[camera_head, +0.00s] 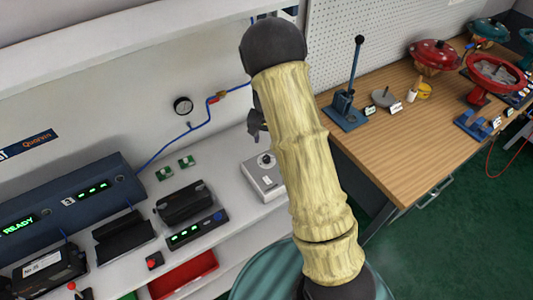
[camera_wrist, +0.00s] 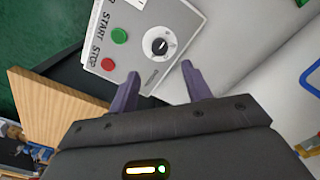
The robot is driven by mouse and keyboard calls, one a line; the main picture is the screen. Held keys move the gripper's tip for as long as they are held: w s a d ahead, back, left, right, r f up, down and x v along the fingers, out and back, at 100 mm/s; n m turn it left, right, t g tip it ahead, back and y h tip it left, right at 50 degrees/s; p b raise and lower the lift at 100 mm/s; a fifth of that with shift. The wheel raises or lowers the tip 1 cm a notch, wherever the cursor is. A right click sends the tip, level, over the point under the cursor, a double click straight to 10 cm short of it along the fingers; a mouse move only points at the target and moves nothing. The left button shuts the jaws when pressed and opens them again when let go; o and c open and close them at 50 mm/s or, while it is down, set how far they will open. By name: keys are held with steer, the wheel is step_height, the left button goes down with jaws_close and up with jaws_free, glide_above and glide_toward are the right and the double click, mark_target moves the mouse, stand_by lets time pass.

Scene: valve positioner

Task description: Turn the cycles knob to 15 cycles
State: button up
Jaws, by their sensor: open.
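The cycles knob (camera_wrist: 159,46) is a round knob with a black and white face, on a light grey control box (camera_wrist: 185,20) in the wrist view. The box also shows a green START button (camera_wrist: 119,36) and a red STOP button (camera_wrist: 108,64). My gripper (camera_wrist: 158,78) is open, its two dark fingers apart, with nothing between them. The knob lies ahead of the gap between the fingertips, apart from them. In the head view the control box (camera_head: 262,184) sits on the white bench with its knob (camera_head: 265,160) on top; my gripper (camera_head: 256,128) is partly hidden behind my arm. The dial marks are too small to read.
In the head view, a display unit (camera_head: 198,231) and a dark device (camera_head: 183,203) stand left of the box. A gauge (camera_head: 183,106) with blue tubing is on the wall behind. A wooden table (camera_head: 400,150) with red valves stands right.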

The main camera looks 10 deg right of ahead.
mark_target(267, 157)
step_height(267, 157, down, 10)
steer(key=shift+r+p, duration=0.25)
steer(key=shift+p, duration=0.9)
steer(key=shift+c, duration=0.4)
steer(key=c, duration=0.9)
